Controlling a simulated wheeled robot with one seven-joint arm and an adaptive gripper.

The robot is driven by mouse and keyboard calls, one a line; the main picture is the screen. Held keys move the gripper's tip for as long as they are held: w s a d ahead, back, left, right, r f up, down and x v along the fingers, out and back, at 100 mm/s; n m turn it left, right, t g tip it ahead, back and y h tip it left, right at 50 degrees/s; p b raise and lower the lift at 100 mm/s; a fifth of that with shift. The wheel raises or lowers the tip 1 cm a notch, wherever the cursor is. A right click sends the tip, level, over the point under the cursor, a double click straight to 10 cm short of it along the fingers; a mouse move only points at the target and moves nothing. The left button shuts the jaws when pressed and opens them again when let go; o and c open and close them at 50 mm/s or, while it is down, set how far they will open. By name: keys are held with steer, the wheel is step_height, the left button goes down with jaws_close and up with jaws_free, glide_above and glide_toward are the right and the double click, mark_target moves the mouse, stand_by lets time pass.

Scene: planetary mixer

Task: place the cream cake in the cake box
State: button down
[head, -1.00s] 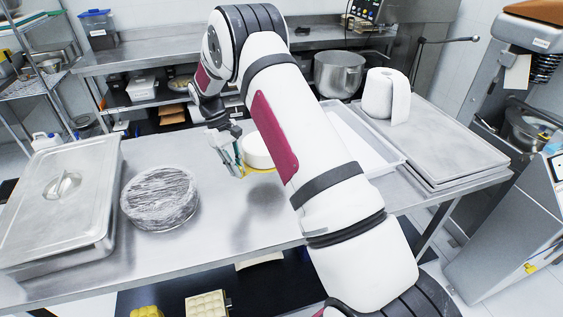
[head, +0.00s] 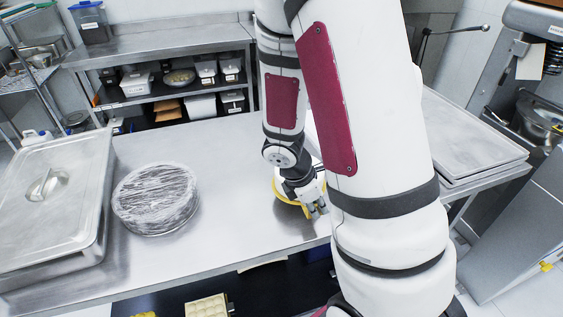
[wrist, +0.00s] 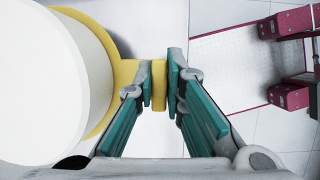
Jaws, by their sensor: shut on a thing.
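The white, round cream cake (wrist: 50,85) fills the left of the wrist view, upright on a yellow board (wrist: 112,70) with a small tab. My gripper (wrist: 159,85) is shut on that tab, with its teal pads on either side. In the head view, my gripper (head: 314,203) is right of centre near the table's front edge, and the yellow board (head: 293,202) shows beside it. The cake is mostly hidden there by my arm. I cannot make out a cake box in the present views.
A plastic-wrapped round item (head: 156,198) and a lidded steel pan (head: 45,205) stand on the left of the steel table (head: 232,165). The table between the wrapped item and my gripper is clear. Flat metal trays (head: 470,140) lie at the right.

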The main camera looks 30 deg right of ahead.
steer(key=w, duration=0.5)
steer(key=w+d+f, duration=0.1)
steer(key=w, duration=0.4)
steer(key=w+d, duration=0.1)
steer(key=w, duration=0.4)
steer(key=shift+w+f+p, duration=0.15)
steer(key=shift+f+p, duration=0.1)
steer(key=shift+p, duration=0.15)
steer(key=shift+w+d+f+p, duration=0.1)
steer(key=shift+f+p, duration=0.35)
steer(key=shift+f, duration=1.5)
steer(key=c, duration=1.7)
jaws_free()
steer(key=shift+o, duration=0.2)
steer(key=shift+r, duration=0.1)
